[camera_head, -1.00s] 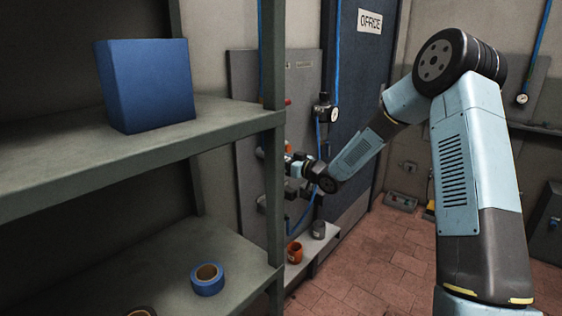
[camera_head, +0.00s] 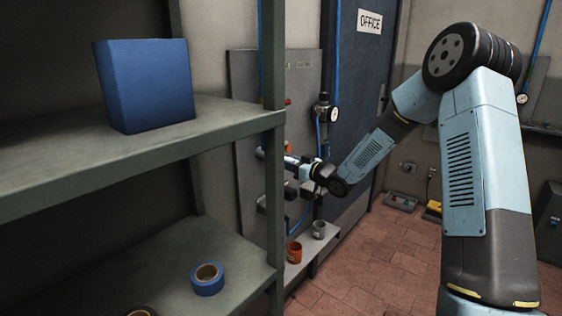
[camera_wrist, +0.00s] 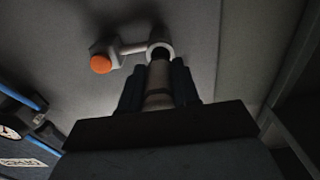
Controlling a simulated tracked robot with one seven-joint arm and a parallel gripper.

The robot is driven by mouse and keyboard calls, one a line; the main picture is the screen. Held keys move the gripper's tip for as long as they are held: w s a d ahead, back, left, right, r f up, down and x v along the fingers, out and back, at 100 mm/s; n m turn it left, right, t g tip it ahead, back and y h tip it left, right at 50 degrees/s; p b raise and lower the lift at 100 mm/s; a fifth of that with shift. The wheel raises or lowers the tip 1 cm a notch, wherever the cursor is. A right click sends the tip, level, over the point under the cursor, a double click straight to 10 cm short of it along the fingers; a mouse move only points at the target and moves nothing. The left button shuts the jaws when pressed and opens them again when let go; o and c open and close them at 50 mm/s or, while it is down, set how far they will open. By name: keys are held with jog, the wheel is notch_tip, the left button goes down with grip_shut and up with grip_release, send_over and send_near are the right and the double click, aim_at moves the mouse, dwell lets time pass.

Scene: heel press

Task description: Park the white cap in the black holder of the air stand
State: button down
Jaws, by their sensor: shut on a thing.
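My gripper (camera_wrist: 158,89) is shut on a pale, off-white cylindrical piece (camera_wrist: 157,97), which looks like the white cap. A dark section lies beyond it, at a pale ring (camera_wrist: 150,51) on the wall panel. I cannot tell whether the piece touches the ring. A bar joins the ring to a pale fitting with an orange round end (camera_wrist: 101,64). In the head view my gripper (camera_head: 292,160) is by the grey panel (camera_head: 247,140), partly hidden by the shelf post. I cannot identify the black holder with certainty.
The shelf post (camera_head: 273,100) stands between the head camera and part of the panel. A gauge (camera_head: 333,114) and blue hoses are right of the gripper. An orange cup (camera_head: 294,251) and a grey cup (camera_head: 319,229) stand on a low ledge.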

jog(key=shift+v, duration=1.45)
jog(key=shift+s+d, duration=0.1)
jog(key=shift+d, duration=0.1)
jog(key=w+d+f, duration=0.3)
jog(key=w+f, duration=0.1)
jog(key=f, duration=0.4)
jog(key=w+d+f, duration=0.3)
jog(key=w+f, duration=0.1)
jog(key=f, duration=0.4)
jog(key=w+d+f, duration=0.3)
jog(key=f, duration=0.5)
jog(key=shift+w, duration=0.4)
dwell(1.6)
jog(key=shift+w+a, duration=0.1)
dwell(0.3)
jog(key=shift+x, duration=2.3)
